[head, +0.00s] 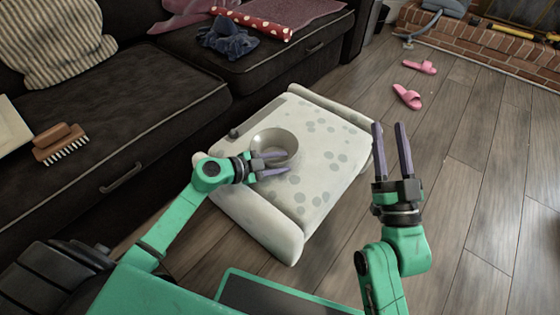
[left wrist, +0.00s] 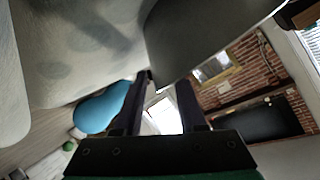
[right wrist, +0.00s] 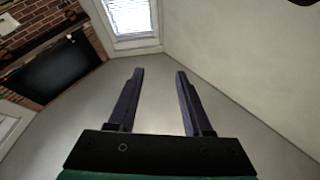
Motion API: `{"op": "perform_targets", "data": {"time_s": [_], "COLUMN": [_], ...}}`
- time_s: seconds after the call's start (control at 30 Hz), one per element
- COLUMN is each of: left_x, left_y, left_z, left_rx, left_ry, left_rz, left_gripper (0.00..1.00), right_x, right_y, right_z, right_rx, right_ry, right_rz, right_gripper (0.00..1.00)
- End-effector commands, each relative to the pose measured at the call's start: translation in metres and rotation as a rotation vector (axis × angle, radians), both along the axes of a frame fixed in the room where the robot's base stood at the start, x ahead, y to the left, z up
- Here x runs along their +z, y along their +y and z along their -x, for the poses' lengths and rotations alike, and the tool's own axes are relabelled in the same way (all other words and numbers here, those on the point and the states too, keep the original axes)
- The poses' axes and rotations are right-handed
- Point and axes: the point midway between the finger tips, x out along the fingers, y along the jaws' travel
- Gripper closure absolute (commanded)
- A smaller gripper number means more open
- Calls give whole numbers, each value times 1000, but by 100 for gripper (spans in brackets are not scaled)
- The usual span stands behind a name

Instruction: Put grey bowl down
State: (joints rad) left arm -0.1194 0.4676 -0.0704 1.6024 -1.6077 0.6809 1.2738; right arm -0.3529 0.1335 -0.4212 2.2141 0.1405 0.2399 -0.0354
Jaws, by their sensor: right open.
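The grey bowl (head: 276,141) is upright over the far left part of the pale spotted ottoman (head: 325,165); I cannot tell whether it rests fully on the top. My left gripper (head: 275,164) is at the bowl's near side, its fingers visibly apart. One finger overlaps the bowl's wall and the other is just below it. In the left wrist view the bowl (left wrist: 195,35) fills the upper middle, close to the fingertips, and a gap shows between the fingers. My right gripper (head: 390,140) is open and empty, right of the ottoman. It also shows empty in the right wrist view (right wrist: 160,75).
A small dark object (head: 234,132) lies on the ottoman's left edge. A dark sofa (head: 110,130) stands behind, with a brush (head: 60,143) and a blue cloth (head: 229,40). Pink slippers (head: 407,96) lie on the wooden floor. The floor at right is clear.

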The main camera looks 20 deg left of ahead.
Motion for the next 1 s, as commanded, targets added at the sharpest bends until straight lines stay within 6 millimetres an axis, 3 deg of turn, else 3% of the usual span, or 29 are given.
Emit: {"op": "perform_targets", "data": {"time_s": [0.47,0.53,0.6,0.63,1.0], "left_x": [4,5,7,7,14], "left_y": [2,4,6,7,17], "left_z": [2,5,7,8,19], "left_rx": [1,1,1,0,0], "left_ry": [0,1,1,1,0], "left_rz": [-1,-1,0,1,-1], "left_gripper": [60,60,60,60,60], "right_x": [-3,-14,-54,-63,-144], "right_y": [1,2,6,8,14], "right_z": [-1,-1,4,5,30], "right_rx": [4,6,21,25,59], "right_ry": [19,54,159,185,429], "right_rz": [0,5,30,35,72], "right_gripper": [50,50,50,50,50]}}
